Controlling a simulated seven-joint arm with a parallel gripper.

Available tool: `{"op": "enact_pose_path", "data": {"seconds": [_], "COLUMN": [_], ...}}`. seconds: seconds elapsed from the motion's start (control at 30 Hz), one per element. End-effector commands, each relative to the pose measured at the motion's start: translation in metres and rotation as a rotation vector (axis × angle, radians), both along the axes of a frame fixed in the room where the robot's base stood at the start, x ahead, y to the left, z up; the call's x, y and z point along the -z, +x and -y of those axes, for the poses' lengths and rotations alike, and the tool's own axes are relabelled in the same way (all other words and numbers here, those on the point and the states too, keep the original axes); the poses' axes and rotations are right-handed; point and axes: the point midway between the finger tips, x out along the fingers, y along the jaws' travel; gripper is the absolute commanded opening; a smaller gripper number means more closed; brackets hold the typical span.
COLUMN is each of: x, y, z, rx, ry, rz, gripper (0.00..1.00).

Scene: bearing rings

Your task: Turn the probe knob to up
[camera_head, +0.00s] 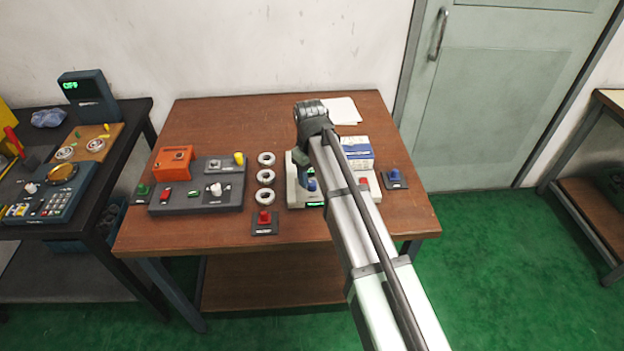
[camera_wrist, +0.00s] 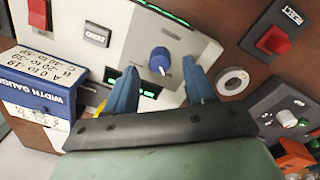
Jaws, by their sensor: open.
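The blue knob (camera_wrist: 160,60) with a white mark stands on the cream panel (camera_wrist: 185,30) of a gauge; in the head view the knob (camera_head: 312,185) shows below my gripper. In the wrist view its white mark points down towards my gripper. My gripper (camera_wrist: 159,72) is open, with a blue finger on each side of the knob in the picture and nothing held. Whether the fingers touch the knob cannot be told. In the head view my arm hides part of the gauge.
A width gauge box (camera_wrist: 42,85) stands close beside my gripper. A red button (camera_head: 264,217), several metal rings (camera_head: 266,177) and a grey panel (camera_head: 190,205) with a white knob (camera_head: 215,190) lie left of the gauge. A blue button (camera_head: 393,177) is to the right. The front table edge is clear.

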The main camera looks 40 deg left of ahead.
Motion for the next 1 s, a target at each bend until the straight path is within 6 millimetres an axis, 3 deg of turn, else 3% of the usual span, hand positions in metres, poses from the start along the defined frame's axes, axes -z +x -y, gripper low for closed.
{"op": "enact_pose_path", "data": {"seconds": [0.3,0.53,0.73,1.0], "x": [-0.058,-0.093,-0.109,-0.113], "y": [-0.001,-0.003,-0.003,-0.004], "z": [-0.001,-0.001,-0.001,-0.001], "rx": [0.000,0.000,0.000,0.000], "ry": [0.002,0.001,-0.001,-0.001], "rz": [0.001,0.001,0.000,0.000], "gripper": [0.54,0.54,0.54,0.54]}}
